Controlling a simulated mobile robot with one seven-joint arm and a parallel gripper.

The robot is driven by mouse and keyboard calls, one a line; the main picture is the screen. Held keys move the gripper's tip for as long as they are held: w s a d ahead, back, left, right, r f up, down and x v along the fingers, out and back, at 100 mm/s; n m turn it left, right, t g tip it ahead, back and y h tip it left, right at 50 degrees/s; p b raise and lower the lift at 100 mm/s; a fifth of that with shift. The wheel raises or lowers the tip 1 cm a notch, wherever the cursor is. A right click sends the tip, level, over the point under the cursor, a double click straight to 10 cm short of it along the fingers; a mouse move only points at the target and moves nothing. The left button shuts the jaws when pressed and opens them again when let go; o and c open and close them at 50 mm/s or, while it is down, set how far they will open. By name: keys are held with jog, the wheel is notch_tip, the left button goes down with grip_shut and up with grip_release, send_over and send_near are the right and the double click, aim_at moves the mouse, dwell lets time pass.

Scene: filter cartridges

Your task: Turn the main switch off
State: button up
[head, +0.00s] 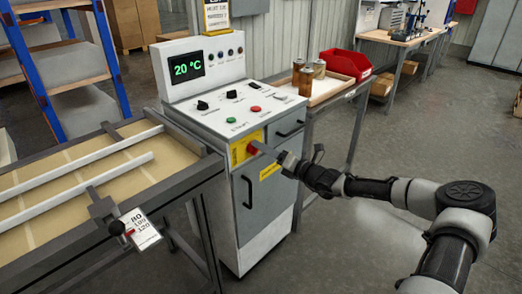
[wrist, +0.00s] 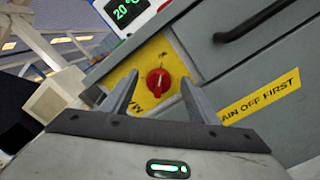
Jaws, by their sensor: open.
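The main switch is a red rotary knob on a yellow plate on the front of the grey control cabinet. In the head view the red knob (head: 253,149) shows just beyond the end of my arm. My gripper (wrist: 160,88) is open and empty, with one finger on each side of the knob as seen. I cannot tell whether the fingertips reach the knob. The gripper also shows in the head view (head: 275,154), in front of the yellow plate (head: 240,150).
The cabinet display (head: 188,66) reads 20 °C. Buttons and black knobs sit on the sloped panel. A door handle (head: 248,192) and a drawer handle (head: 290,129) stick out nearby. A conveyor (head: 60,185) stands left; a side table with brown cartridges (head: 305,78) and a red bin (head: 346,64) stands behind.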

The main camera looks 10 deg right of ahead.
aim_at(252, 147)
jog(key=shift+x, duration=1.2)
jog(key=c, duration=1)
jog(key=shift+r, duration=0.1)
jog(key=shift+s+a+n+p, duration=0.2)
jog(key=shift+a+n+p, duration=0.1)
jog(key=shift+n+p, duration=2.45)
jog(key=shift+s+a+n+p, duration=0.3)
jog(key=shift+n+p, duration=1.9)
jog(key=shift+n, duration=1.05)
jog(key=shift+s+a+n+p, duration=0.15)
jog(key=shift+a+n+p, duration=0.15)
jog(key=shift+n+p, duration=2.45)
jog(key=shift+n+b, duration=0.3)
jog(key=shift+n, duration=0.05)
